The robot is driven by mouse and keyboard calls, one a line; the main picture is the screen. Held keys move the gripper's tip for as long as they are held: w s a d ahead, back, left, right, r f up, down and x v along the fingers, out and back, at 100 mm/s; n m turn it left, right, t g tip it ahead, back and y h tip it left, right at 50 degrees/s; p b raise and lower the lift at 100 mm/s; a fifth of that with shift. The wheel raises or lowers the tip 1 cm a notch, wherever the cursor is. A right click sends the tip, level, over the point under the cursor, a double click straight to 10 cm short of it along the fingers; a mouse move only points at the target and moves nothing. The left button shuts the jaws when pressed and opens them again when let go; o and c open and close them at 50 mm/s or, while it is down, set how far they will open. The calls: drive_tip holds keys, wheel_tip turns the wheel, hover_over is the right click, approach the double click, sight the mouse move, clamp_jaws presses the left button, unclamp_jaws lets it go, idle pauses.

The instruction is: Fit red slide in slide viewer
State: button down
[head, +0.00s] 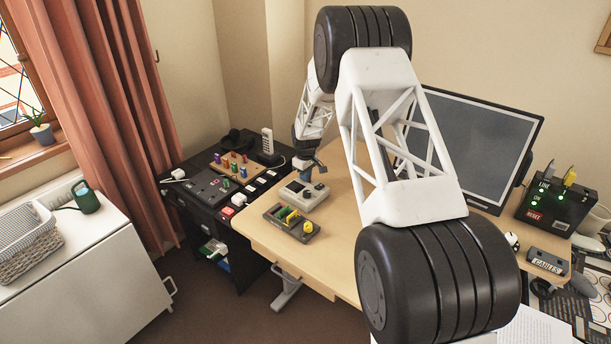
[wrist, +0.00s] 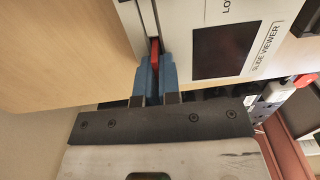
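The slide viewer (head: 299,195) is a pale box on the wooden desk in the head view. The wrist view shows its white face with a dark screen (wrist: 226,51) and the printed words "SLIDE VIEWER". My gripper's blue fingers (wrist: 156,76) are close together on the red slide (wrist: 155,47), of which only a narrow strip shows. The slide lines up with a narrow slot in the viewer; how deep it sits in it I cannot tell. In the head view my gripper (head: 309,174) is right over the viewer, and the red slide is not discernible there.
A dark slide holder (head: 279,215) with green and yellow pieces and a yellow knob (head: 309,227) stands in front of the viewer. A black cabinet (head: 205,205) with switches and coloured pegs is at left. A monitor (head: 470,140) stands right. Desk between is fairly clear.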

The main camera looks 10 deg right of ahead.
drive_tip(key=c, duration=1)
unclamp_jaws()
drive_tip(key=shift+f, duration=0.1)
drive_tip(key=shift+r, duration=3.55)
